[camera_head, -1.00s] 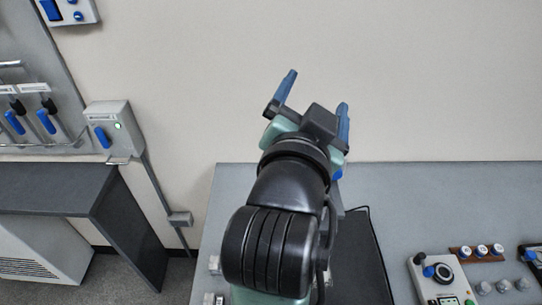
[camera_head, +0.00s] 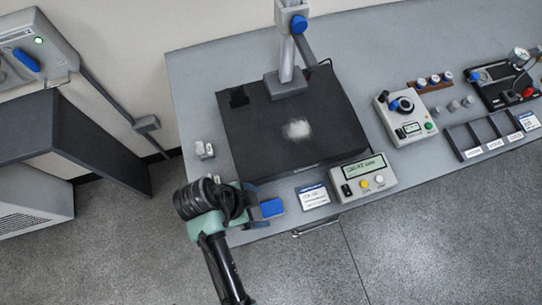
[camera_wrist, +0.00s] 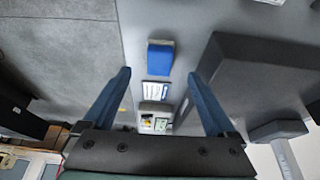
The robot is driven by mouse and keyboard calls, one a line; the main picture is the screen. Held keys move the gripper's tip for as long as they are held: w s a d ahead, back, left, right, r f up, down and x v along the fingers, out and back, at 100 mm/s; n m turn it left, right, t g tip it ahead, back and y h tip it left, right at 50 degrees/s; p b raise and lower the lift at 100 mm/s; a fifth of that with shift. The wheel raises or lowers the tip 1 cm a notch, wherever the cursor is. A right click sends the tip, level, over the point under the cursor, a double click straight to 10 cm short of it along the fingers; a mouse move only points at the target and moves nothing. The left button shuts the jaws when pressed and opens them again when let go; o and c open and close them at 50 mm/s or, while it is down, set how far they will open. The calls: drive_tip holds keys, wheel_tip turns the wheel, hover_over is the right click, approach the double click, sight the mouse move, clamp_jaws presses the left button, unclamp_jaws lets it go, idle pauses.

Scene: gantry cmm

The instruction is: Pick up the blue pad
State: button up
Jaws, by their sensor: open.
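The blue pad (camera_head: 271,208) is a small block near the front left edge of the grey bench, beside the black plate's near corner. In the wrist view the pad (camera_wrist: 160,58) shows a bright blue face and a darker strip, and appears between the two fingertips. My gripper (camera_head: 252,206) is at the bench's front left edge, just left of the pad. In the wrist view my gripper's (camera_wrist: 158,76) blue fingers are spread apart with nothing held between them. Whether the fingertips reach beside the pad or stop short is hard to tell.
The black plate (camera_head: 245,150) with a grey column (camera_head: 286,62) stands behind the pad. A label card (camera_head: 313,196) and a display box (camera_head: 362,178) lie to the right. A control box (camera_head: 405,115) stands farther right.

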sight(270, 208)
drive_tip(key=shift+p+x, duration=0.6)
drive_tip(key=shift+x, duration=2.7)
drive_tip(key=shift+d+r, duration=0.1)
drive_tip(key=shift+d, duration=0.05)
drive_tip(key=shift+c, duration=0.2)
clamp_jaws()
